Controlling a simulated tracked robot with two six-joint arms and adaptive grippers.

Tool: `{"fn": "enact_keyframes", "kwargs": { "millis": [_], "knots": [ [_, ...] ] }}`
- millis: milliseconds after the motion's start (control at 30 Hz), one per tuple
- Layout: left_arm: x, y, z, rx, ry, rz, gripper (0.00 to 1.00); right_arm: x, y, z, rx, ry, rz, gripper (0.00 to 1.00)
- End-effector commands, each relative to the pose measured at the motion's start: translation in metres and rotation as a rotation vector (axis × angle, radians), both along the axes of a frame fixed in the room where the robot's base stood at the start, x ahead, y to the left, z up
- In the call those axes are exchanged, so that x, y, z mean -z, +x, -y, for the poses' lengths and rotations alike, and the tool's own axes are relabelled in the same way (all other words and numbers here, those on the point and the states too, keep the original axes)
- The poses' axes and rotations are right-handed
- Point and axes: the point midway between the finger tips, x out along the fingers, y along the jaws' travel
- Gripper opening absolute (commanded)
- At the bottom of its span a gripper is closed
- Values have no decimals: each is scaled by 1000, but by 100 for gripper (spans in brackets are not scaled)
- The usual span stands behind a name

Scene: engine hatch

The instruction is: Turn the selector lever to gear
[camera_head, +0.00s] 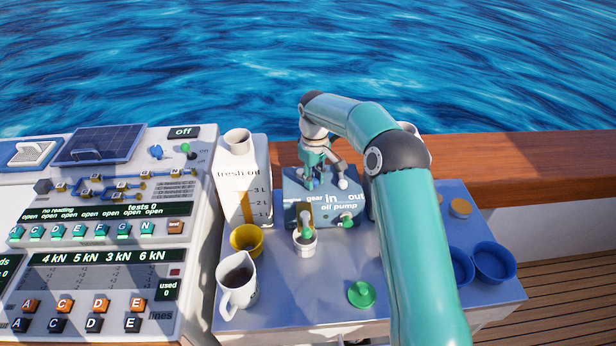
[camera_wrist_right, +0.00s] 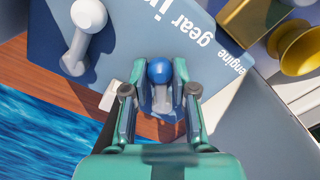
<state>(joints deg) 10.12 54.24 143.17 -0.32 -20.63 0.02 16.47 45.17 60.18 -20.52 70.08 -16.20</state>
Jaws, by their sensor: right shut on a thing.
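The selector lever (camera_wrist_right: 160,74) has a blue round knob and stands on the oil pump box (camera_head: 300,203), near the printed words "gear" and "engine". In the wrist view it is between the two fingers of my right gripper (camera_wrist_right: 160,92), which is shut on it. In the head view my right gripper (camera_head: 312,181) reaches down onto the box top and hides most of the lever. I cannot tell exactly which word the lever points to. My left gripper is not in view.
A second lever with a pale knob (camera_wrist_right: 88,16) stands close by on the box. A fresh oil container (camera_head: 257,185) stands left; blue bowls (camera_head: 494,262) stand right.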

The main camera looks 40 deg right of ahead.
Motion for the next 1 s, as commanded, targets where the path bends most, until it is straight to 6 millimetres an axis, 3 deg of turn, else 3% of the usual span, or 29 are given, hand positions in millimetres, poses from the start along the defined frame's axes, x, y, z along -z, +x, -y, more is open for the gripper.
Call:
{"fn": "enact_keyframes", "kwargs": {
  "millis": [300, 800, 833, 933, 1000],
  "knots": [
    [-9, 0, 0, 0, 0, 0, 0, -3, 3, 8, -124, -4, 9, 0],
    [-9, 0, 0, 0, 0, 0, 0, -2, 4, 10, -144, -6, 11, 0],
    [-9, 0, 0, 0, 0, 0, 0, -3, 4, 10, -144, -6, 11, 31],
    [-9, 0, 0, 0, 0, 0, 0, -2, 3, 9, -144, -4, 8, 48],
    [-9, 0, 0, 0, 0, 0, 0, -2, 3, 9, -144, -3, 7, 52]
  ]
}}
